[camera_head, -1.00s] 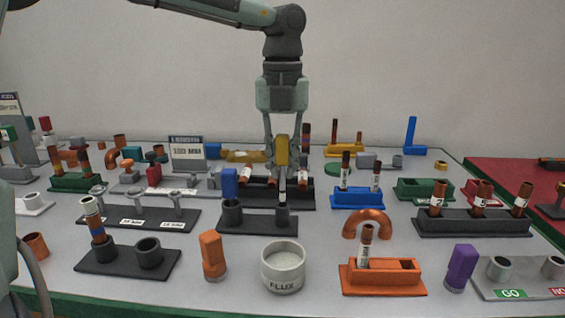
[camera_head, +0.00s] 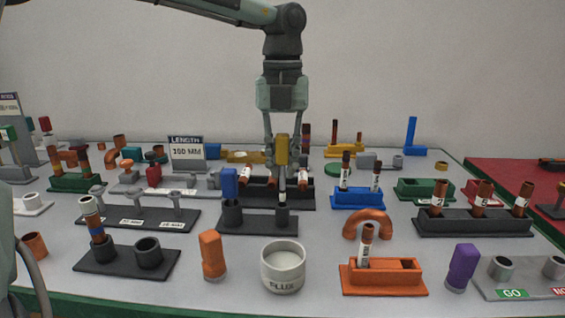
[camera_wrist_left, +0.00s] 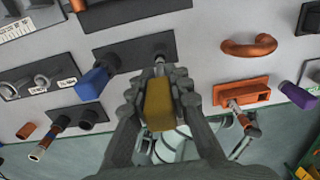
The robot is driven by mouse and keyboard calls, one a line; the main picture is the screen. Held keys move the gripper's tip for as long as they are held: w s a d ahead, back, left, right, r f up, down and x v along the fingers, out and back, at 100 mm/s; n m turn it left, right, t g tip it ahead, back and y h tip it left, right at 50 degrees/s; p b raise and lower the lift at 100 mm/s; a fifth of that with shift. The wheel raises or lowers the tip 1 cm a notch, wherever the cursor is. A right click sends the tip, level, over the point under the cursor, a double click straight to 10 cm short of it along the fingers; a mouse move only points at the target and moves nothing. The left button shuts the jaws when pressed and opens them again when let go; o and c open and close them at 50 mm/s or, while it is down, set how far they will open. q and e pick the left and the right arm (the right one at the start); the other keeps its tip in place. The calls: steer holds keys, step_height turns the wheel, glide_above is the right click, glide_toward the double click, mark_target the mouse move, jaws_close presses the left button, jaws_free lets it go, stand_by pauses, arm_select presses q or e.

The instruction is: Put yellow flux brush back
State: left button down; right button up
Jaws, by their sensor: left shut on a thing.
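The yellow flux brush (camera_head: 281,150) is upright, its yellow handle at the top and its pale lower end at the right cup of a dark two-cup holder (camera_head: 258,226). My left gripper (camera_head: 282,168) comes down from above and is shut on the brush; the yellow handle (camera_wrist_left: 160,104) also shows between the fingers in the left wrist view. The lower tip seems to be in the right cup (camera_head: 282,215). A blue-handled brush (camera_head: 229,184) stands in the left cup of the same holder. My right gripper is not in view.
A white flux pot (camera_head: 283,267) stands in front of the holder. An orange-handled tool (camera_head: 212,255) and an orange block with a tube (camera_head: 384,277) are nearby. A dark rack with copper tubes lies just behind.

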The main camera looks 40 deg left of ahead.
mark_target(282, 188)
arm_select(q)
steer(key=shift+f, duration=0.2)
steer(key=shift+f+b, duration=2.25)
steer(key=shift+f, duration=0.35)
steer(key=c, duration=1.3)
jaws_free()
steer(key=shift+r, duration=0.1)
step_height(282, 188, up, 12)
